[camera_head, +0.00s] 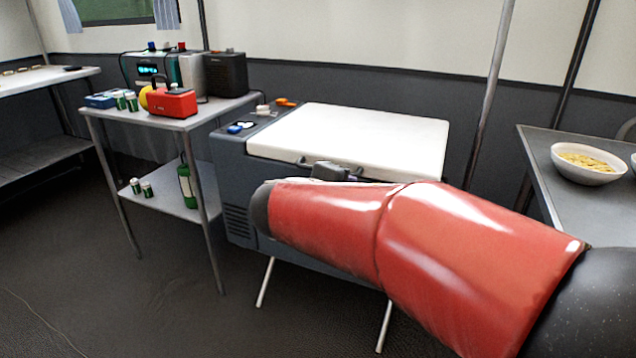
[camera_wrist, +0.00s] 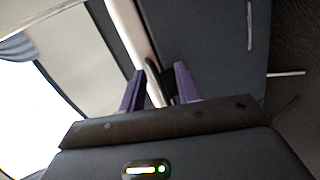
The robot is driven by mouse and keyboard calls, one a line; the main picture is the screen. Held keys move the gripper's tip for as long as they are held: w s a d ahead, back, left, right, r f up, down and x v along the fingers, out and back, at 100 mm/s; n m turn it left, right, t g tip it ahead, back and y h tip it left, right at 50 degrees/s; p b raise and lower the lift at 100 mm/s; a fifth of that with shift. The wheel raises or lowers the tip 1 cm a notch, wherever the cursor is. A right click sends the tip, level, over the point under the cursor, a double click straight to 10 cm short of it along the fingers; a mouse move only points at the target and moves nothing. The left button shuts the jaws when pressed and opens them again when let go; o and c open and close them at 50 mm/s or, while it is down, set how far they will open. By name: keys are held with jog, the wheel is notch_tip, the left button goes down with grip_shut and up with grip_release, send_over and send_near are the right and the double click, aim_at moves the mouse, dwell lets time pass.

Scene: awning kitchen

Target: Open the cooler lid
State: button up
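The cooler (camera_head: 232,185) is a dark grey box on metal legs with a white lid (camera_head: 365,135), which lies flat and closed. A dark handle shows at the lid's front edge, largely covered by my gripper (camera_head: 330,172). My red arm hides much of the cooler's front. In the wrist view, the two purple fingers of my gripper (camera_wrist: 158,68) are apart, at the lid's white edge (camera_wrist: 130,28). The dark handle (camera_wrist: 153,76) shows between the fingers. I cannot tell whether either finger touches it.
A metal shelf table (camera_head: 150,122) with a red box (camera_head: 172,103), a black speaker (camera_head: 226,75) and small cans stands left of the cooler. A counter (camera_head: 548,190) with a white bowl (camera_head: 588,176) is at the right. The wall is close behind the cooler.

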jog(key=w+a+n+t+y, duration=0.1)
jog(key=w+a+n+t, duration=0.15)
jog(key=a, duration=0.55)
jog(key=x, duration=0.7)
jog(key=shift+w+d+r, duration=0.25)
jog(key=shift+w, duration=0.1)
grip_shut()
